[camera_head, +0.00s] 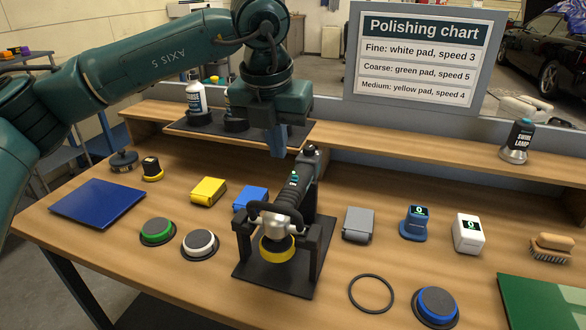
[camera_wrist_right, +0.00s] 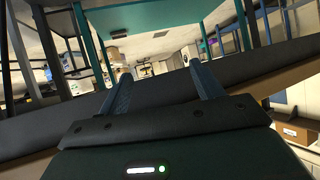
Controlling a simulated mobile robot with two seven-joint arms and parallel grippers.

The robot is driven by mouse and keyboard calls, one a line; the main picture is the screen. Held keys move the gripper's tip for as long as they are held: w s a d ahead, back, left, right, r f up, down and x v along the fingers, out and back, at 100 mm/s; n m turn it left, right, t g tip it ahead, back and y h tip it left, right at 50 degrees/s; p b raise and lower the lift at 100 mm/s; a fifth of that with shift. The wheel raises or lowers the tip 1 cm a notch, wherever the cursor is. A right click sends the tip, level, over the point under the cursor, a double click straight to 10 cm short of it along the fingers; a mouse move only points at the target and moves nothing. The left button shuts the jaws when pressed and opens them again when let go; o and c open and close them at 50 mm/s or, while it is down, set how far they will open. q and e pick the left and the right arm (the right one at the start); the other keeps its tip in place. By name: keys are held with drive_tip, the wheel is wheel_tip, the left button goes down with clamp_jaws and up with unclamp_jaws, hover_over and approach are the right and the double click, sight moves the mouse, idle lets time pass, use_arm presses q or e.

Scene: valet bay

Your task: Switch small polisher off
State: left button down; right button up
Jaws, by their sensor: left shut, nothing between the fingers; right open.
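The small polisher (camera_head: 292,200) rests in a black stand (camera_head: 310,250) in the middle of the bench. Its dark handle points toward the back, its front grip curves over the head, and a yellow pad (camera_head: 277,249) faces the front. A small green mark shows on the handle. My left gripper (camera_head: 283,150) points down just behind and left of the handle's rear end, with its blue fingers together and empty. I cannot tell whether it touches the handle. My right gripper (camera_wrist_right: 165,85) shows only in the right wrist view, with its fingers apart and nothing between them.
Green (camera_head: 157,232) and white pads (camera_head: 200,244) and a blue mat (camera_head: 97,202) lie left. A grey box (camera_head: 358,224), blue and white display devices (camera_head: 467,233), and a brush (camera_head: 550,250) stand right. A black ring (camera_head: 371,293) lies in front. The polishing chart (camera_head: 418,55) stands behind.

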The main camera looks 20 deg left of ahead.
sight(292, 185)
use_arm(q)
drive_tip(key=p+x, duration=0.1)
drive_tip(key=x, duration=0.9)
drive_tip(key=shift+f, duration=0.15)
drive_tip(key=w+p, duration=0.1)
drive_tip(key=w, duration=0.2)
drive_tip(key=shift+w+d+p, duration=0.15)
drive_tip(key=shift+p, duration=0.15)
drive_tip(key=shift+w, duration=0.35)
use_arm(e)
drive_tip(key=shift+d+r+h, duration=0.3)
drive_tip(key=shift+d+r, duration=0.1)
drive_tip(key=shift+r, duration=0.15)
